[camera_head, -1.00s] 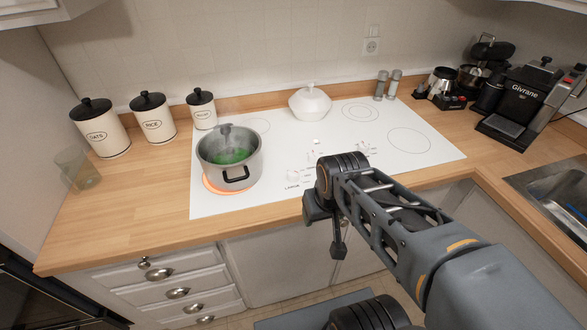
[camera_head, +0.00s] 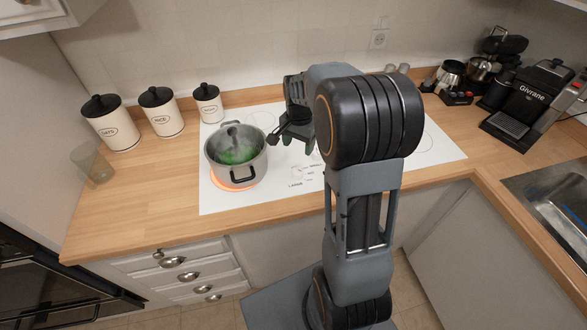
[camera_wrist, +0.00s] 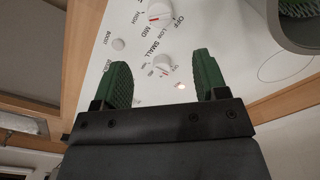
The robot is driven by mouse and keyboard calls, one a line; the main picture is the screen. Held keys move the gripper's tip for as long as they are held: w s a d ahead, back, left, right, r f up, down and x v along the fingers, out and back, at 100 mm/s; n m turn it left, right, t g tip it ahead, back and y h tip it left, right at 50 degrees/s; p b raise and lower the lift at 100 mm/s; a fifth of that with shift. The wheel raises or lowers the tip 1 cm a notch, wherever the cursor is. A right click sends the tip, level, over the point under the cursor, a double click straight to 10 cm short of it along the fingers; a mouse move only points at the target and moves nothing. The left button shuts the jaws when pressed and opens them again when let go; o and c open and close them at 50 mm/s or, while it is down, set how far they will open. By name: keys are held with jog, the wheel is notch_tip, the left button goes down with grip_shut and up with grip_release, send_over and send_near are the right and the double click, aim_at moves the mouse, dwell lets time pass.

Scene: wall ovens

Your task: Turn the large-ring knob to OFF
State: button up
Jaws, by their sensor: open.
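The large-ring knob (camera_head: 297,173) is a small white knob above the LARGE label near the cooktop's front in the head view.
A steel pot (camera_head: 236,155) with green contents stands on a glowing orange ring (camera_head: 228,184), left of my gripper. Labelled canisters (camera_head: 160,112) and a glass (camera_head: 94,165) stand farther left. A coffee machine (camera_head: 530,97) is at right. The front left counter is clear.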

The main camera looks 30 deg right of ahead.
aim_at(297, 169)
notch_tip(297, 169, down, 12)
jog(key=shift+a+r+p, duration=0.1)
jog(key=shift+r+p, duration=0.05)
jog(key=shift+p, duration=0.6)
jog(key=shift+c, duration=0.2)
jog(key=c, duration=0.9)
jog(key=shift+a, duration=0.1)
